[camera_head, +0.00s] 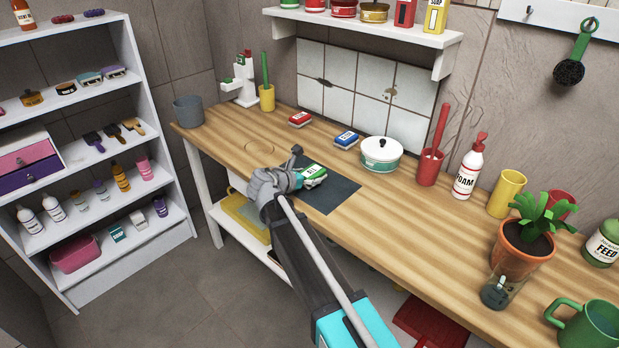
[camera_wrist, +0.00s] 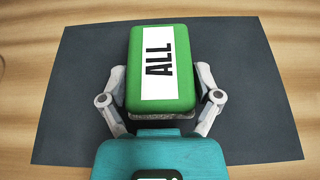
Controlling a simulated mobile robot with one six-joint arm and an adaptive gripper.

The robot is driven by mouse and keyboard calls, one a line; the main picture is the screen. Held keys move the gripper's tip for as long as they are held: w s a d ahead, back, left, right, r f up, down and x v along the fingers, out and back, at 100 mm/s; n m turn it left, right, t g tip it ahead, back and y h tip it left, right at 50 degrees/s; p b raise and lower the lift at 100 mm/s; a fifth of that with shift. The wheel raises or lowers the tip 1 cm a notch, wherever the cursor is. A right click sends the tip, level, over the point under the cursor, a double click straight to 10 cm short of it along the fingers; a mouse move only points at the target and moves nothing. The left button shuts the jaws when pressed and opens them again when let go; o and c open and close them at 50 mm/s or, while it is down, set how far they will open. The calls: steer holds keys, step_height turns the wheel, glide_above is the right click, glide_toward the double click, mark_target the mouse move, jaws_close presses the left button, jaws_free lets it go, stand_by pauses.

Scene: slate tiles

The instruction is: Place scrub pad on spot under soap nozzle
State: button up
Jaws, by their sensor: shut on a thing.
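A green scrub pad (camera_head: 313,171) with a white label lies between the fingers of my gripper (camera_head: 298,180), over the dark mat on the counter. In the wrist view the pad (camera_wrist: 160,68) reads "ALL", and the fingers of my gripper (camera_wrist: 162,90) press on both its sides. I cannot tell whether the pad touches the mat. A white stand with red and green parts (camera_head: 241,84) at the back left of the counter looks like the soap dispenser; its nozzle is too small to make out. A faint round outline (camera_head: 259,146) marks the bare wood left of the mat.
The dark mat (camera_head: 335,194) lies under the pad. A red pad (camera_head: 299,119), a blue pad (camera_head: 346,139) and a white pot (camera_head: 381,154) stand behind it. A yellow cup (camera_head: 267,98) and grey cup (camera_head: 188,111) stand back left. Wood between mat and stand is clear.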

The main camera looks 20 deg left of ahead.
steer(key=shift+f, duration=0.15)
steer(key=o, duration=0.8)
steer(key=shift+r, duration=0.2)
steer(key=shift+s+a+r, duration=0.1)
steer(key=shift+s+r, duration=0.05)
steer(key=shift+s, duration=0.1)
steer(key=p+v, duration=0.4)
steer(key=v, duration=0.5)
steer(key=shift+s+r, duration=0.25)
steer(key=shift+s, duration=0.05)
steer(key=shift+p+v, duration=0.35)
steer(key=shift+v, duration=0.5)
steer(key=shift+f, duration=0.1)
